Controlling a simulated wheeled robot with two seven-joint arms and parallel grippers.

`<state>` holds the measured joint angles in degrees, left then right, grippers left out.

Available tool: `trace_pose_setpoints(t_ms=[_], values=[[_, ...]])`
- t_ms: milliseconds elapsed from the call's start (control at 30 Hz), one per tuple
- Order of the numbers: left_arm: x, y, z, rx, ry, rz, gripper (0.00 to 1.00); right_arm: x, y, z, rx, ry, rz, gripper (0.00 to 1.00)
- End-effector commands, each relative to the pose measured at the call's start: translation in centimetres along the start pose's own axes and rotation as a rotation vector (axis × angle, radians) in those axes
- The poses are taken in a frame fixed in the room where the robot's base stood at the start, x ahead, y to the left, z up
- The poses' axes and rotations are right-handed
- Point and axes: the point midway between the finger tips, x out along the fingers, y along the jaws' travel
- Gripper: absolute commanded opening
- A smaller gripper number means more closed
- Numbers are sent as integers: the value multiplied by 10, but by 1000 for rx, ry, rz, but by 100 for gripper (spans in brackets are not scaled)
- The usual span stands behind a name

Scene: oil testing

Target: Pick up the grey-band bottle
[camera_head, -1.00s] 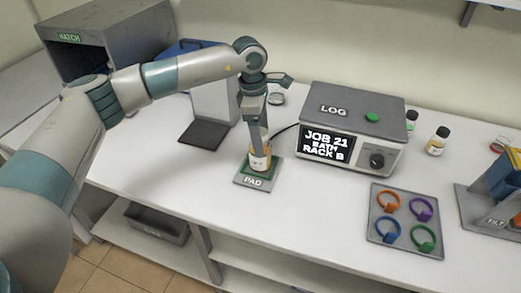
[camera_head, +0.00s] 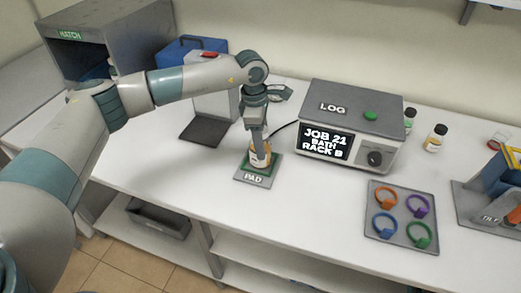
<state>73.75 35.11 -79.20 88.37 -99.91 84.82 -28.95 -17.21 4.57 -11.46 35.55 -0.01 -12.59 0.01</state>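A small bottle (camera_head: 261,156) with amber contents and a pale label stands upright on the green-topped PAD (camera_head: 243,178). Its cap and neck are hidden by my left gripper, and I cannot make out a grey band on it. My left gripper (camera_head: 257,144) points down from above, with its fingers at the bottle's upper part. The view does not show whether the fingers are closed on it. Two more dark-capped bottles stand at the right, one (camera_head: 435,138) in the open and one (camera_head: 410,119) partly behind the LOG box. My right gripper is out of view.
The LOG box (camera_head: 350,104), its screen reading "JOB 21 BATH RACK B", stands right of the pad. A tray (camera_head: 401,216) of coloured rings lies in front of it. A grey stand (camera_head: 213,100) and the HATCH cabinet (camera_head: 110,30) are at left.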

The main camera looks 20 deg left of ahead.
Motion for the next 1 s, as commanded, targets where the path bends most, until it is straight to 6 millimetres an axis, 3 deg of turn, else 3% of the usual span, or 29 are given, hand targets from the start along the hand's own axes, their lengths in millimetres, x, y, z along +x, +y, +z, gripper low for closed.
trace_pose_setpoints(t_ms=[100, 467, 767, 1000], values=[[-1, 1, 0, 0, -1, 2, 13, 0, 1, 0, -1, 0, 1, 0], [-6, 1, 1, 0, -1, 3, 13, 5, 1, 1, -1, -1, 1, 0], [-40, 2, 5, 2, -3, 7, 13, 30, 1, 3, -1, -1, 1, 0], [-61, -27, 48, 6, -2, 5, 13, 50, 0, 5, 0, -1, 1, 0]])
